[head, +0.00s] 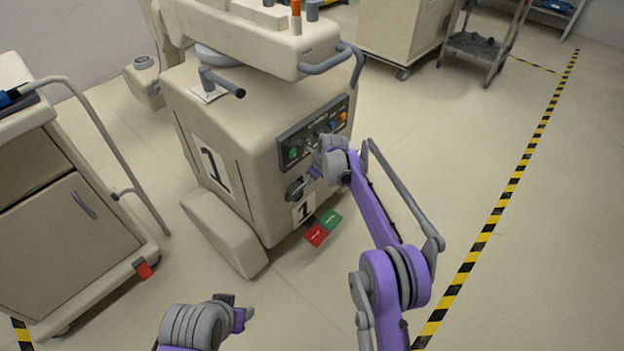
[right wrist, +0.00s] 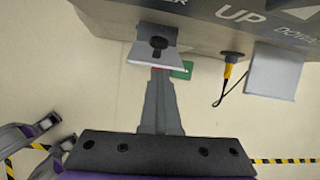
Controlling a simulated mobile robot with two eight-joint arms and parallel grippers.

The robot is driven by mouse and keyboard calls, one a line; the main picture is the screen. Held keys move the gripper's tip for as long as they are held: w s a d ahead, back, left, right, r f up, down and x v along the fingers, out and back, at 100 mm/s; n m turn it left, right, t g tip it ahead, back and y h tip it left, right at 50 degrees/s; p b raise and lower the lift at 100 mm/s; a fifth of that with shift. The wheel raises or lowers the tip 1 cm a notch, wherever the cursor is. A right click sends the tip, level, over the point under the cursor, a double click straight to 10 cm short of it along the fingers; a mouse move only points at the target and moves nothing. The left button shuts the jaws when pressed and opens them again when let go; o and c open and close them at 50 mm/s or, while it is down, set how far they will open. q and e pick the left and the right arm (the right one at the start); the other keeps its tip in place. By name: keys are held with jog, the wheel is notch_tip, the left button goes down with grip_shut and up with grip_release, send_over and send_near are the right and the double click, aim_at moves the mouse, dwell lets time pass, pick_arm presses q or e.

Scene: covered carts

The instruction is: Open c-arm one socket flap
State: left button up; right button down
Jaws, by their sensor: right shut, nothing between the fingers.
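The c-arm one cart (head: 235,135) is a beige covered unit with a large "1" on its side. In the right wrist view, a small grey flap-like piece (right wrist: 147,58) with a black knob and a pale lower edge stands out from the cart's face; how far it is swung out I cannot tell. My right gripper (right wrist: 159,85) is shut and empty, its tips just below that piece; contact is unclear. In the head view my right gripper (head: 310,177) is by the cart's front, below the button panel (head: 312,130). My left gripper (head: 238,306) is low in front; its finger gap is unclear.
A yellow-black plug with a cable (right wrist: 229,73) and a pale plate (right wrist: 276,72) are right of the flap-like piece. Red (head: 317,235) and green (head: 330,218) pedals sit below the cart's front. A beige cabinet cart (head: 70,235) stands left.

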jog(key=shift+w+a, duration=0.1)
jog(key=shift+a, duration=0.65)
jog(key=shift+w+r+p, duration=0.15)
jog(key=shift+r+p, duration=0.1)
jog(key=shift+p, duration=0.05)
jog(key=shift+w+a+r, duration=0.1)
jog(key=shift+a+r, duration=0.05)
jog(key=shift+a, duration=0.15)
jog(key=shift+d, duration=0.1)
